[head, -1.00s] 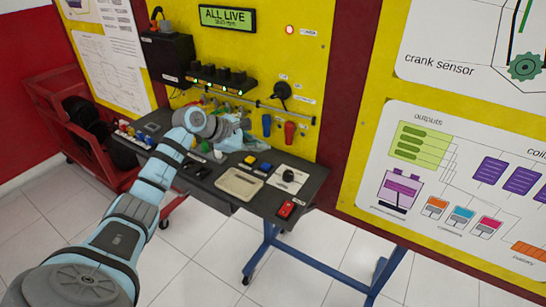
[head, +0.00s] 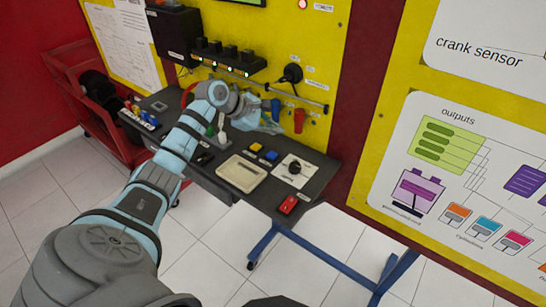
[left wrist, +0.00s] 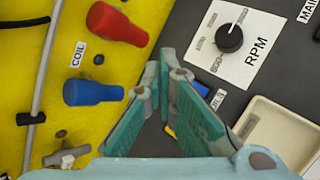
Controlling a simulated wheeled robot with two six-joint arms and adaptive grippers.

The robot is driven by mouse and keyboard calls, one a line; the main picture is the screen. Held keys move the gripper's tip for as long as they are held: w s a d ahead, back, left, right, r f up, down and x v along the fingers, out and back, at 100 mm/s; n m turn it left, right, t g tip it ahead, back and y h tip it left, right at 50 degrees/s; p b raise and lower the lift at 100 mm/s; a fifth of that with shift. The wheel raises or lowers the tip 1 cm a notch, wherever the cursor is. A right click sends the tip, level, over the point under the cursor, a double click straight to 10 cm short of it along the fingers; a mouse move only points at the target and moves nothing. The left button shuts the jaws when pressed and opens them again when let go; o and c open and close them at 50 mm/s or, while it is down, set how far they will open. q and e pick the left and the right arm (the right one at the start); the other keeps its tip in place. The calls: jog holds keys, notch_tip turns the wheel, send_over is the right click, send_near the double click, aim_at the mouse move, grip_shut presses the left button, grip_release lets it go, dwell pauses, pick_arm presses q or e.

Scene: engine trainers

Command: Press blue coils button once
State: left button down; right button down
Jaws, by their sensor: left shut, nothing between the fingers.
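The blue button (head: 271,155) sits on the dark sloping desk, right of a yellow button (head: 256,147). In the left wrist view a partly covered label ending in "ILS" (left wrist: 218,98) shows beside my fingers, and the blue button is mostly or wholly hidden behind them. A bit of yellow (left wrist: 170,130) shows between the fingers. My left gripper (head: 268,118) is shut and empty, above the desk near the yellow panel, behind the buttons in the head view. Its fingers also show in the left wrist view (left wrist: 163,75). My right gripper is not in view.
An RPM knob (head: 294,168), a cream tray (head: 241,173) and a red switch (head: 288,205) are on the desk. Blue (left wrist: 94,92) and red (left wrist: 117,25) coil plugs stick out of the yellow panel close to my fingers. A red cart stands at left.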

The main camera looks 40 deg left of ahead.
pick_arm(q)
jog(key=b, duration=0.4)
send_over(272, 156)
notch_tip(272, 156, down, 5)
jog(key=shift+s+f, duration=0.1)
jog(key=shift+f, duration=0.45)
jog(key=shift+d+f, duration=0.1)
jog(key=shift+f, duration=0.1)
jog(key=shift+w, duration=0.2)
jog(key=shift+s, duration=0.1)
jog(key=shift+f+b, duration=0.4)
jog(key=shift+b, duration=0.25)
